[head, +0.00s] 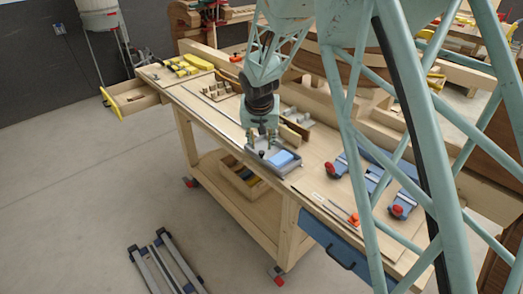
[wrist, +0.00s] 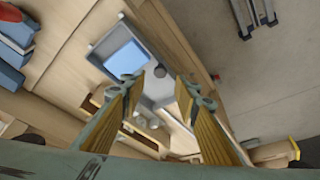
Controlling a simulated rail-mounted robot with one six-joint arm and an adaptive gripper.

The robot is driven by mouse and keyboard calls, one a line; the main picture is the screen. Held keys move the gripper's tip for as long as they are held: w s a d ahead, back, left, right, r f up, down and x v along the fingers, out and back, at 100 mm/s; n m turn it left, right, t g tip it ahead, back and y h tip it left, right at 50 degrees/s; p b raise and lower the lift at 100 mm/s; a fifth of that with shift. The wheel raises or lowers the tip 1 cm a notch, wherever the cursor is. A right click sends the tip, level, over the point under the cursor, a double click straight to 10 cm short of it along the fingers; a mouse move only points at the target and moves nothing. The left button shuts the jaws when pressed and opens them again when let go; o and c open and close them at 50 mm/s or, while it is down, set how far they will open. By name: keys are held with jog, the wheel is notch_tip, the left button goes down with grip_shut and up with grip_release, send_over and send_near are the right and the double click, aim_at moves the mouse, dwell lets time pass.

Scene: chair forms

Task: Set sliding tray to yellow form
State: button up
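The sliding tray is a shallow grey tray (head: 264,165) on the workbench near its front edge, with a blue block (head: 281,157) in its right part. In the wrist view the tray (wrist: 163,92) lies below my fingers, with the blue block (wrist: 126,57) and a dark round knob (wrist: 160,71). My gripper (head: 262,142) is over the tray's left part. In the wrist view my gripper (wrist: 165,88) is open, with its yellowish fingers wide apart and the knob between them. Contact with the tray cannot be told. Yellow forms (head: 198,62) lie at the bench's far left end.
A thin dark strip (head: 205,104) runs along the bench left of the tray. Wooden blocks (head: 217,91) stand behind it. Blue and red clamps (head: 337,167) lie to the right. An open drawer (head: 133,96) sticks out at the far left. Metal rails (head: 167,263) lie on the floor.

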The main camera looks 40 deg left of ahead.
aim_at(261, 152)
jog(key=shift+x, duration=3.2)
jog(key=shift+c, duration=0.2)
grip_shut()
